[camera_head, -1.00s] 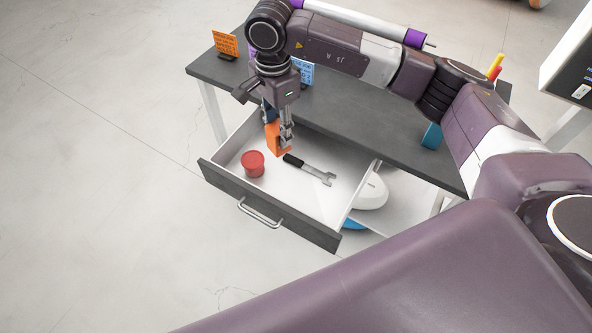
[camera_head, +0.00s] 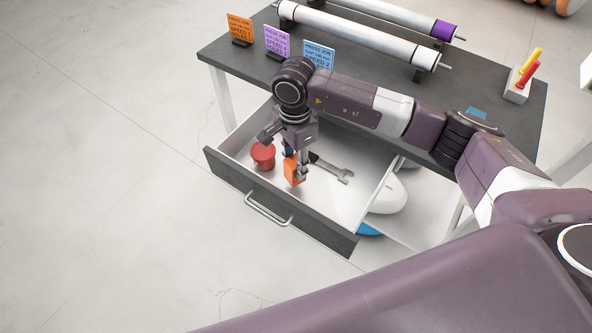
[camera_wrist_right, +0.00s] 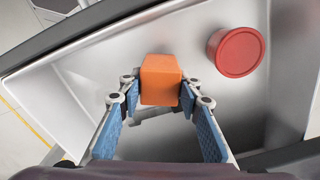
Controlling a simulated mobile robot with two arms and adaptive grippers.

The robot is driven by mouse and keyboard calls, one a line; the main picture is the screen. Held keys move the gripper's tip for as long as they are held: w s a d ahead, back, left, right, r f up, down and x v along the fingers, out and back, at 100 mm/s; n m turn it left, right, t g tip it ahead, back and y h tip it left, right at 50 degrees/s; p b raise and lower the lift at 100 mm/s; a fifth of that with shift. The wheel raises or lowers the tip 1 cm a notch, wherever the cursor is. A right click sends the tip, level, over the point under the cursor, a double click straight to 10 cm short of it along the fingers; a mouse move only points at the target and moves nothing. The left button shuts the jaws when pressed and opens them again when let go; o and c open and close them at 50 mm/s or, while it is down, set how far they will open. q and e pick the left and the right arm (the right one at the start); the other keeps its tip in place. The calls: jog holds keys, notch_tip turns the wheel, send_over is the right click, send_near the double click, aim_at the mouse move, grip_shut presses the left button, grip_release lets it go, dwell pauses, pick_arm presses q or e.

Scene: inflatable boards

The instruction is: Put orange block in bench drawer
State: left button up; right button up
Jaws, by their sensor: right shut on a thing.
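The orange block (camera_head: 293,171) is held between the fingers of my right gripper (camera_head: 296,168), over the inside of the open bench drawer (camera_head: 277,221). In the right wrist view the block (camera_wrist_right: 160,80) sits between the two blue-padded fingers, above the pale drawer floor. I cannot tell whether its lower end touches the floor. The drawer is pulled out from the dark bench (camera_head: 240,66) and has a metal handle (camera_head: 268,209). My left gripper does not show.
A red round container (camera_head: 263,156) stands in the drawer left of the block. A wrench (camera_head: 335,170) with a dark handle lies to the right. The front of the drawer floor is clear. Small signs (camera_head: 277,42) and rollers (camera_head: 345,35) are on the bench top.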

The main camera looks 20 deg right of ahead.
notch_tip(320, 180, down, 2)
jog(key=shift+f+b, duration=0.2)
jog(key=shift+b, duration=0.1)
jog(key=shift+w+f, duration=0.1)
jog(key=shift+f, duration=0.25)
jog(key=shift+w, duration=0.1)
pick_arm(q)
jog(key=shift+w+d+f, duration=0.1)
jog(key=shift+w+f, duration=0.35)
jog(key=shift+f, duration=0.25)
pick_arm(e)
jog(key=shift+r, duration=0.1)
jog(key=o, duration=1.2)
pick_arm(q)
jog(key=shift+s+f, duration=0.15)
pick_arm(e)
jog(key=shift+o, duration=0.2)
